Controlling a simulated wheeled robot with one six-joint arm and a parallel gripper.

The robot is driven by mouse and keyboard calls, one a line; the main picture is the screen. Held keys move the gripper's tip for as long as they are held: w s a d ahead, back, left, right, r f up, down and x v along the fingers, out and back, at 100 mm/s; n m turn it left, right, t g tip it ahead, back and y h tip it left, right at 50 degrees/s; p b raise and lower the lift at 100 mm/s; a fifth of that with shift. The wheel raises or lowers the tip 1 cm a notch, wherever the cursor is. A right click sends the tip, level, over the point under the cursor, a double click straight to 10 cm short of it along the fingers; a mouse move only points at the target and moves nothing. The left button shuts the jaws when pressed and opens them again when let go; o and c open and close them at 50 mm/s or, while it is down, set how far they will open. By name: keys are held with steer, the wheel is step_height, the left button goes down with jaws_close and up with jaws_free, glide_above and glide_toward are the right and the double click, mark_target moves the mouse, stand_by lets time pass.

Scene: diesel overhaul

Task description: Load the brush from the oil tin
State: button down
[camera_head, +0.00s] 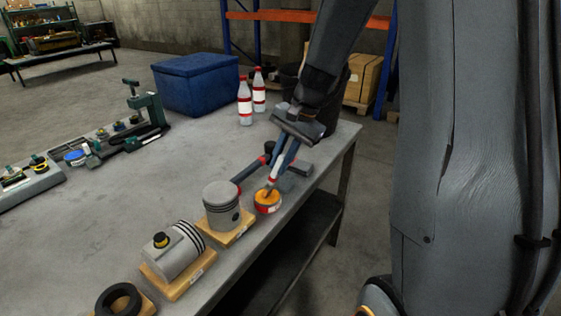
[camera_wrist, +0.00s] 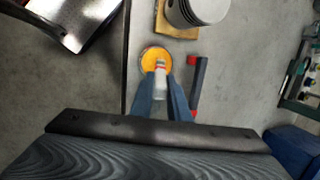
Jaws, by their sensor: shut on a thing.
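The oil tin (camera_head: 267,208) is a low red tin with a pale label and orange oil on top, near the table's right edge. In the wrist view its round orange top (camera_wrist: 147,57) shows just beyond my fingertips. My gripper (camera_head: 277,172) points down above the tin, its two blue fingers shut on the brush (camera_head: 271,186). In the wrist view the brush (camera_wrist: 160,84) is pale with a red band, between the fingers (camera_wrist: 161,90). Its lower end reaches the tin's opening; I cannot tell how deep it is in the oil.
A grey piston (camera_head: 221,206) on a wooden block stands beside the tin, with another piston (camera_head: 175,252) nearer. Two bottles (camera_head: 245,102) and a blue crate (camera_head: 197,84) stand farther back. The table's middle is clear.

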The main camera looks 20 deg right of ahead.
stand_by(0.6)
steer(key=shift+r+p, duration=3.15)
steer(key=shift+r, duration=0.35)
